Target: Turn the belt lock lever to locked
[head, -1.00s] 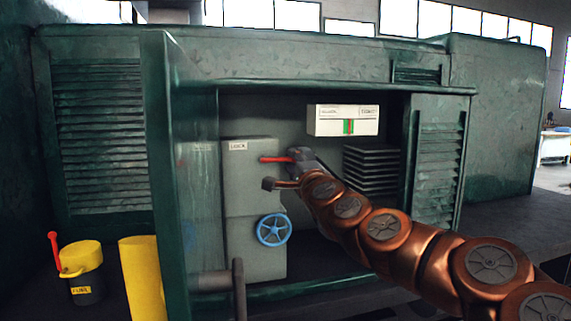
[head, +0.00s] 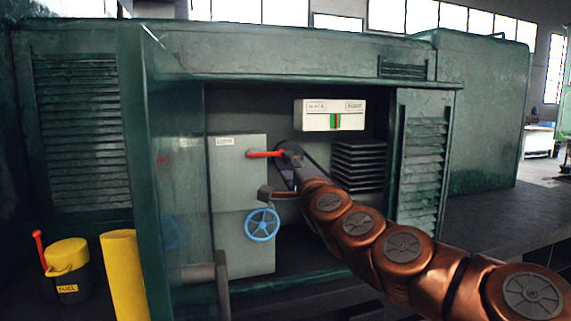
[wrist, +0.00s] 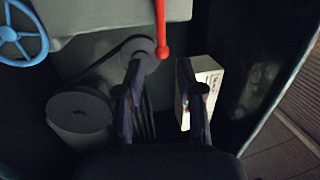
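A red lever (head: 265,154) sticks out sideways by the upper part of a grey cabinet inside the open green housing. In the wrist view the red lever (wrist: 162,28) hangs from the top edge, its round knob just beyond my fingers. My gripper (head: 277,172) is at the lever's right end and below it in the head view. In the wrist view my gripper (wrist: 160,98) is open, with nothing between its fingers, and the lever appears apart from them. My gripper partly hides the lever's right end in the head view.
A blue handwheel (head: 262,225) sits low on the grey cabinet (head: 237,180). A white box with red and green marks (head: 330,116) hangs above right. A belt pulley (wrist: 79,108) lies behind my fingers. A yellow-topped fuel can (head: 67,264) and yellow cylinder (head: 124,275) stand left.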

